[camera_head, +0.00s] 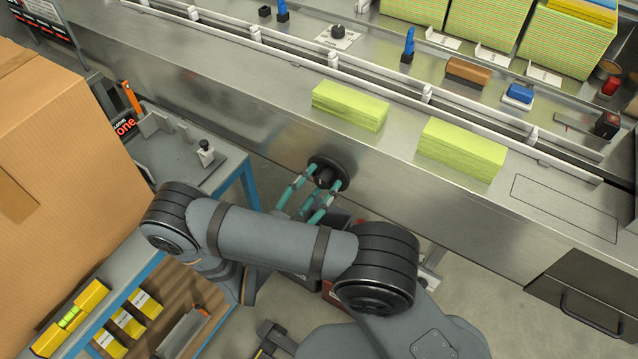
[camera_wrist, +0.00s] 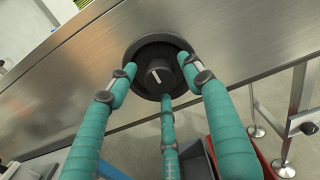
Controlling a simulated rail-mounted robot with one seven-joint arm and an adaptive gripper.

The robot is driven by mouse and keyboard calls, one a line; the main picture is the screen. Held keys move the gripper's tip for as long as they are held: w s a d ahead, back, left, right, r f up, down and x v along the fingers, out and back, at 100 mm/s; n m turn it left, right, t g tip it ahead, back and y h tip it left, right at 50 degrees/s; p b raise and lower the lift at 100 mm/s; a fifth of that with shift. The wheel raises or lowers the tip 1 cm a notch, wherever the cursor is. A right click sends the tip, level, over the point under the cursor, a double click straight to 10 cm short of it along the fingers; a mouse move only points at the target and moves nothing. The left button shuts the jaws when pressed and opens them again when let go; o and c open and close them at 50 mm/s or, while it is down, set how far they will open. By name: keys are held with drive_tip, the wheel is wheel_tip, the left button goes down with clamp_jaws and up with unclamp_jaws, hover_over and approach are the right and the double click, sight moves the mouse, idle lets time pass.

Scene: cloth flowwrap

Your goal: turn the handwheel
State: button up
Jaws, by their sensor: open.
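The handwheel (camera_head: 328,172) is a round black wheel on the front face of the steel conveyor frame, in the middle of the head view. In the wrist view the handwheel (camera_wrist: 146,54) shows a dark rim and a central hub with a white line mark, tilted a little left of upright. My gripper (camera_wrist: 160,82) has teal fingers, spread open in front of the wheel, one on each side of the hub and one below. It also shows in the head view (camera_head: 312,190), just below and left of the wheel. I cannot tell whether the fingertips touch the rim.
Two stacks of yellow-green cloths (camera_head: 350,106) (camera_head: 461,150) lie on the steel ledge above the wheel. A large cardboard box (camera_head: 60,130) and a grey bench (camera_head: 185,150) stand at left. In the wrist view, a metal stand (camera_wrist: 297,110) is at right.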

drive_tip(key=v, duration=1.1)
drive_tip(key=shift+s+a, duration=0.25)
drive_tip(key=shift+s, duration=0.05)
drive_tip(key=x, duration=1.2)
drive_tip(key=shift+w, duration=0.1)
